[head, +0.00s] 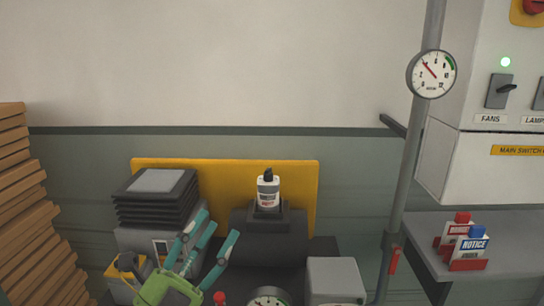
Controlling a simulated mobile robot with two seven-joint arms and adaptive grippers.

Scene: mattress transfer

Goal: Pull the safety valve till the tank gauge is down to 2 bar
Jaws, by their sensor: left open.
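A round white gauge (267,297) shows at the bottom edge of the head view. Its lower part is cut off and I cannot read its value. A small red knob (219,298) stands just left of it and may be the safety valve; its lower part is out of view. The tank itself cannot be made out. My left gripper (219,227), green with teal fingers, is open and empty. In the picture it is above and left of the red knob, with its fingers apart, pointing up and right. My right gripper is not in view.
Another gauge (431,74) sits on a grey vertical pipe (406,180) with a red lever (394,259). Behind my gripper are stacked dark trays (157,195) and a white bottle (268,190). A grey box (335,281) stands right of the lower gauge. Planks (22,210) are at left.

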